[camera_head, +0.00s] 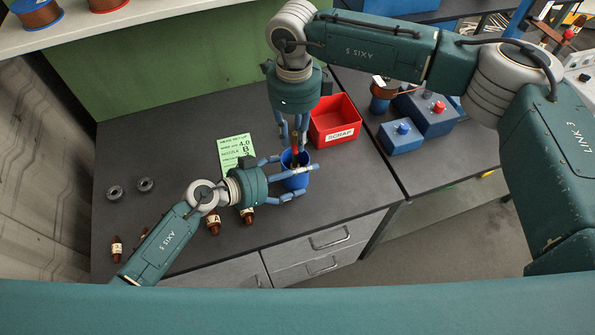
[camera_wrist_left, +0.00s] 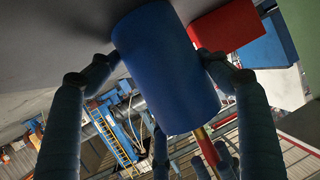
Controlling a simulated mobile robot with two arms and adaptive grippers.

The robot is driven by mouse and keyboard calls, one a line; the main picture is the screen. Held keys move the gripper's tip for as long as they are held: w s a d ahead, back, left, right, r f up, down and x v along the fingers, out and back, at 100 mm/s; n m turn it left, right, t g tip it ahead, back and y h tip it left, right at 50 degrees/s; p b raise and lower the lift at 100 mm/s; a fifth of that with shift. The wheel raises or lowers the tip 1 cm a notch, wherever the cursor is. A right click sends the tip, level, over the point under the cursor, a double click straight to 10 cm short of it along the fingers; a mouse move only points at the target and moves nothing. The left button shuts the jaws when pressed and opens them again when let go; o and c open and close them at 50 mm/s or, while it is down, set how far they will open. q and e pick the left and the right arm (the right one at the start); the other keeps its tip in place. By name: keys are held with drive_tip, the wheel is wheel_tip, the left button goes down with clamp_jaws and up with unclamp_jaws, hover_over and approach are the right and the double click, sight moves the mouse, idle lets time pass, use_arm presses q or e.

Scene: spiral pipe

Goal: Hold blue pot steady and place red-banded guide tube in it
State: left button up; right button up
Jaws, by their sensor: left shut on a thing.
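The blue pot (camera_head: 294,181) stands upright on the dark bench. My left gripper (camera_head: 293,182) is shut on it, with fingers along both sides; the left wrist view also shows them around the pot (camera_wrist_left: 165,70). The red-banded guide tube (camera_head: 295,154) is upright at the pot's mouth, its lower end hidden by the pot. In the left wrist view the tube (camera_wrist_left: 206,147) shows yellow and red past the rim. My right gripper (camera_head: 294,140) points down from above, its fingers around the tube's upper part; I cannot tell whether they grip it.
A red scrap bin (camera_head: 335,136) stands right of the pot, close to my right gripper. A green instruction card (camera_head: 236,151) lies behind. Blue button boxes (camera_head: 402,137) are on the right bench.

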drive_tip(key=shift+o, duration=0.2)
drive_tip(key=shift+r, duration=0.1)
wheel_tip(320, 180, up, 12)
idle(0.5)
use_arm(q)
drive_tip(key=o, duration=1.3)
drive_tip(key=shift+c, duration=0.2)
drive_tip(key=v, duration=1.2)
drive_tip(key=shift+f, duration=0.1)
